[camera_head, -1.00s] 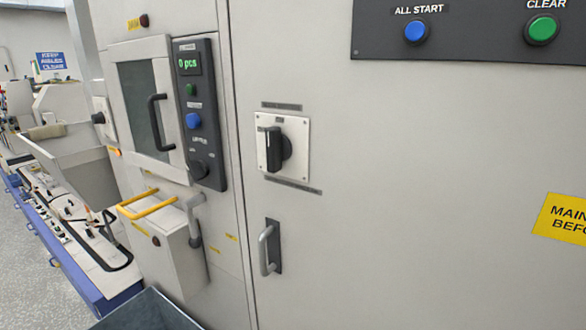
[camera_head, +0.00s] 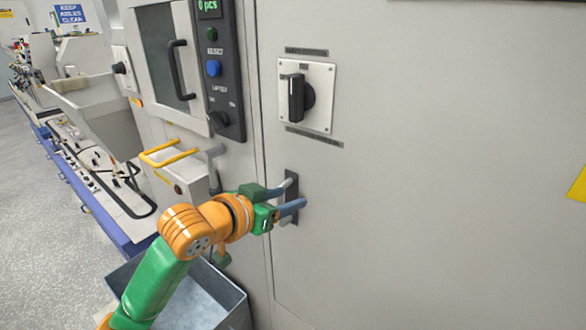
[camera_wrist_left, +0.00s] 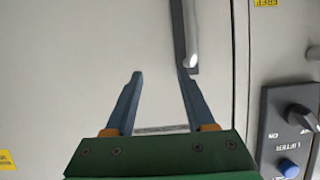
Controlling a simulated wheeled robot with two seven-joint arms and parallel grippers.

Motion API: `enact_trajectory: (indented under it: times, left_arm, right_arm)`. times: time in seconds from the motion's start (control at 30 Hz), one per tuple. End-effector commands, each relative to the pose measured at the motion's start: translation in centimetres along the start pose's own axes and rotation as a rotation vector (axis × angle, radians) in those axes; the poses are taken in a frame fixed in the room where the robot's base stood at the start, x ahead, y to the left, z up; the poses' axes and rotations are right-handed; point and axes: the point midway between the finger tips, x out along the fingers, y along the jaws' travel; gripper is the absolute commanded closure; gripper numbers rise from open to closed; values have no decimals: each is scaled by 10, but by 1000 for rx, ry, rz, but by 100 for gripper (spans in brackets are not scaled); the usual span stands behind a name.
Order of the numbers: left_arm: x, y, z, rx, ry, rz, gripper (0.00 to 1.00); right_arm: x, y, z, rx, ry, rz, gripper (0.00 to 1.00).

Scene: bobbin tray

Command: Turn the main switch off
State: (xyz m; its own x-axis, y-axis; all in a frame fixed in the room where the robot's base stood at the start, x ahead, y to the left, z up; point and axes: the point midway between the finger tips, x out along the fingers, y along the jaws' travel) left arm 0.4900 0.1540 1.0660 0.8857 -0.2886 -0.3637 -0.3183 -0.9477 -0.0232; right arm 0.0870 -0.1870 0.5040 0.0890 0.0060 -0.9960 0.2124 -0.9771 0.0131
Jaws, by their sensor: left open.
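The main switch (camera_head: 297,98) is a black rotary knob on a square, pale plate (camera_head: 322,110), on the grey cabinet door in the head view. Its grip bar stands upright. My left gripper (camera_head: 298,196) is below it, in front of the door handle, with its two blue-grey fingers apart. In the left wrist view the open gripper (camera_wrist_left: 160,74) has nothing between its fingertips but cabinet surface. The switch is not visible there. My right gripper is in neither view.
The door handle (camera_wrist_left: 191,40) shows close to one fingertip in the left wrist view. A dark control panel (camera_head: 222,75) and a yellow-handled box (camera_head: 185,165) stand to the left. A grey metal bin (camera_head: 236,300) sits below my left arm.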

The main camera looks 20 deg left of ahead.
Motion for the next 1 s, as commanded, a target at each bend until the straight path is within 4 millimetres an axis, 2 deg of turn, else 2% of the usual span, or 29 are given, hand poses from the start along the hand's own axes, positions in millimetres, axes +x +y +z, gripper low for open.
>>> enact_trajectory:
  times: [0.03, 0.1, 0.2, 0.27, 0.37, 0.6, 0.7, 0.97, 1.0]
  left_arm:
    - [-14, -10, -47, 10, 93, -6, 45]
    - [-39, -18, -102, 2, 204, 2, 45]
    - [-71, -23, -152, -9, 312, 15, 45]
    - [-83, -24, -168, -16, 349, 23, 45]
    - [-85, -24, -182, -23, 370, 30, 45]
    - [-42, -22, -201, -24, 368, 32, 45]
    - [-30, -22, -203, -22, 369, 31, 45]
    - [-24, -22, -202, -19, 370, 29, 45]
    - [-24, -22, -202, -19, 370, 29, 50]
  right_arm:
    - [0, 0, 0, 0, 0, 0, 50]
    - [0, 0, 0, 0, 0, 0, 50]
    - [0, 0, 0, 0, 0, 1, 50]
    - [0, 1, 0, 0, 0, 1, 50]
    - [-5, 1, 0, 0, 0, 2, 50]
    - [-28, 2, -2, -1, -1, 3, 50]
    - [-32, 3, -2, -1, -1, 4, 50]
    - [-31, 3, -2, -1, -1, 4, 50]
    - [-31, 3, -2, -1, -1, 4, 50]
